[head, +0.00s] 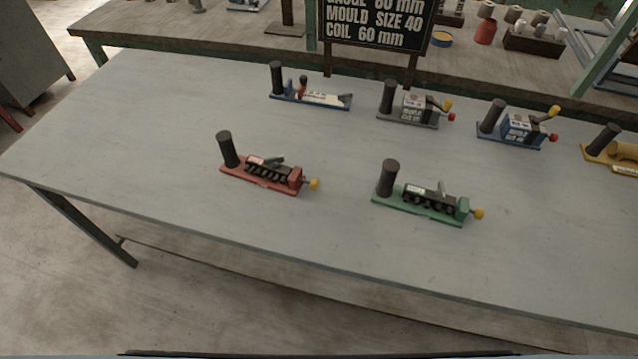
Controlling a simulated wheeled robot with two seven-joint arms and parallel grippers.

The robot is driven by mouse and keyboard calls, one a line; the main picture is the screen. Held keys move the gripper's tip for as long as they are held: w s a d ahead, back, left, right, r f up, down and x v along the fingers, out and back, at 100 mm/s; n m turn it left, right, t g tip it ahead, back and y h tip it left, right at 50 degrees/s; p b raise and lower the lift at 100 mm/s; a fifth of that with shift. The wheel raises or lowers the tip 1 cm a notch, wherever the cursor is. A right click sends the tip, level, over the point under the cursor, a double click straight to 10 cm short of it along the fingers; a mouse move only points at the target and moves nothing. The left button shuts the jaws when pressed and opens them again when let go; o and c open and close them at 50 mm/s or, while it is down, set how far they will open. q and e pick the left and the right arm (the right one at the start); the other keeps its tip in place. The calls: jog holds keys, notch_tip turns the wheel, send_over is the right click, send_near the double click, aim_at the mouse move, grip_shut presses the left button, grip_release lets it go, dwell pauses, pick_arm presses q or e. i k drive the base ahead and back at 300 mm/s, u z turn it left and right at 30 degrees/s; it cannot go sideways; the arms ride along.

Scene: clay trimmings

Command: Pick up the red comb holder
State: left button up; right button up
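The red comb holder (262,181) lies on the grey table (140,145), left of the middle and towards its front edge. It has a red base, an upright black cylindrical handle at its left end, a dark toothed row with a small lever in the middle, and a yellow knob at its right end. It stands apart from the other holders. Neither of my grippers shows in the head view.
A green holder (422,205) of like shape stands to its right. Behind are a blue-and-white holder (312,98), a grey one (408,110), a blue one (512,132) and a yellow one (612,155). A black sign (376,22) stands at the back. The table's left part is clear.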

aim_at(282, 178)
jog(key=k, duration=0.5)
jog(key=u, duration=1.75)
jog(key=i, duration=1.05)
jog(key=z, duration=2.25)
